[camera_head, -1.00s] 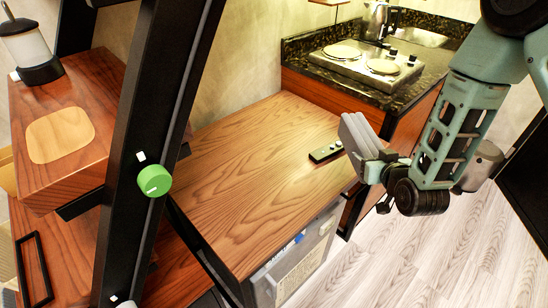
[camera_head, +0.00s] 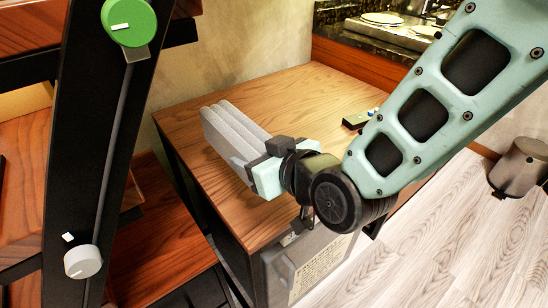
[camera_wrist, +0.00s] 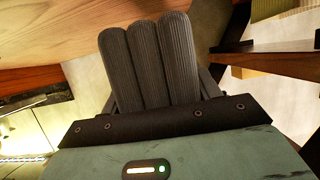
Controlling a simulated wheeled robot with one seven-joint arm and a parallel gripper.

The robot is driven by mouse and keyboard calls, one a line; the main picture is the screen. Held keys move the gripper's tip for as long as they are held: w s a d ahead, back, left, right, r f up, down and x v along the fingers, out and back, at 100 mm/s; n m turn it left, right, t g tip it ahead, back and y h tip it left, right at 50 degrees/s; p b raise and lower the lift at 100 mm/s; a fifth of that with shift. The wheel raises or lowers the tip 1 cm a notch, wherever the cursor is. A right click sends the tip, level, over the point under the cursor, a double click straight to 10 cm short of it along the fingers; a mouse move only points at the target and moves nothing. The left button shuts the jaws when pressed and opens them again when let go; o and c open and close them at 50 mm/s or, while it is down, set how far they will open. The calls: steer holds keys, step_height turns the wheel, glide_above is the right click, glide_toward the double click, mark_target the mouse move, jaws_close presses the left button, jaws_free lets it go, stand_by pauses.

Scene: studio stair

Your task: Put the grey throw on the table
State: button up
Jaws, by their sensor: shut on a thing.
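The grey throw (camera_head: 229,136) is a folded, ribbed bundle held in my gripper (camera_head: 258,160). In the head view it is over the left part of the wooden table (camera_head: 300,97); I cannot tell whether it touches the top. In the wrist view the throw (camera_wrist: 150,62) sticks out ahead of my gripper (camera_wrist: 155,105), with the table top (camera_wrist: 60,30) beyond it to the left. My gripper is shut on the throw, and its fingertips are mostly hidden.
A dark remote (camera_head: 356,120) lies near the table's far right edge. A black stair post (camera_head: 95,130) with a green knob (camera_head: 128,22) stands at the left. A counter with a hob (camera_head: 382,32) is behind. A bin (camera_head: 520,166) stands at the right.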

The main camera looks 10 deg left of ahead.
steer(key=shift+f+b, duration=0.4)
steer(key=shift+f, duration=3.05)
steer(key=shift+f, duration=0.2)
steer(key=o, duration=1.2)
steer(key=shift+c, duration=0.2)
steer(key=shift+r, duration=0.1)
